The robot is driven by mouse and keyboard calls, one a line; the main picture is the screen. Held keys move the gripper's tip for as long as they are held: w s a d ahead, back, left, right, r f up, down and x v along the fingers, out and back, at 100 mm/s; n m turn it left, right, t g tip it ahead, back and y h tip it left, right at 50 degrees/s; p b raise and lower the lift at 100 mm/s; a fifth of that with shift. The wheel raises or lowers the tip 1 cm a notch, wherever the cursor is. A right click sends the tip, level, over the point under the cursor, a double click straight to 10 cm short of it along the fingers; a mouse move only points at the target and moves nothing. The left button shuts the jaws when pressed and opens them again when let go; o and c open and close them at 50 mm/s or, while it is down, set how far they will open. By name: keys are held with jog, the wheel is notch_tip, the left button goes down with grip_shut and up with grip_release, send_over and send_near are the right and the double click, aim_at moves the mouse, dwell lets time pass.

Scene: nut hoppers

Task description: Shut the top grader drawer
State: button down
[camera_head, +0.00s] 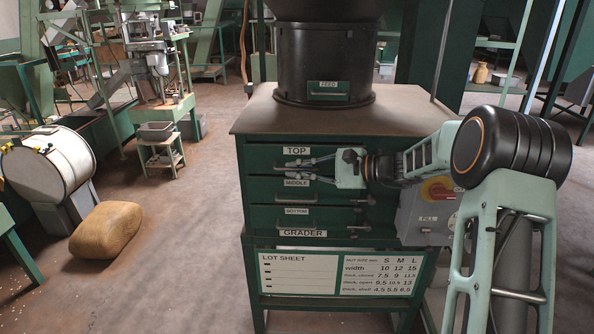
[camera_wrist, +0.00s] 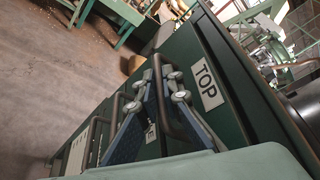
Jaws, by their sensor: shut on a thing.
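The green grader cabinet (camera_head: 250,215) stands in the middle of the head view, with a column of drawers. The top drawer (camera_head: 262,158) bears a TOP label, which also shows in the wrist view (camera_wrist: 207,84). Its front looks about flush with the cabinet; I cannot tell whether a small gap is left. My gripper (camera_head: 290,170) reaches in from the right, across the top drawer's front. In the wrist view, my gripper's fingers (camera_wrist: 160,80) are on both sides of the dark top handle (camera_wrist: 166,118), shut on it. My gripper hides part of the drawer front.
The middle drawer's handle (camera_head: 330,198) and the lower handles stick out just below my gripper. A grey switch box (camera_head: 421,212) with a red knob is on the cabinet's right. A black feed drum (camera_head: 326,60) stands on top. The floor on the left is open, with a sack (camera_head: 106,229).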

jog(key=shift+w+d+r, duration=0.1)
jog(key=shift+w+r, duration=0.05)
jog(key=shift+r, duration=0.05)
jog(key=c, duration=2.1)
grip_release()
jog(key=shift+w+f, duration=0.1)
jog(key=shift+f, duration=0.05)
jog(key=o, duration=0.4)
jog(key=r, duration=0.7)
jog(key=shift+w+a+r, duration=0.15)
jog(key=shift+w+a, duration=0.1)
jog(key=shift+w, duration=0.05)
jog(key=shift+c, duration=0.2)
jog(key=r, duration=0.2)
jog(key=s+r, duration=0.1)
jog(key=shift+d+r, duration=0.15)
jog(key=shift+d, duration=0.1)
jog(key=c, duration=0.4)
jog(key=shift+o, duration=0.2)
jog(key=shift+w+f, duration=0.2)
jog(key=shift+w, duration=0.05)
jog(key=shift+s, duration=0.1)
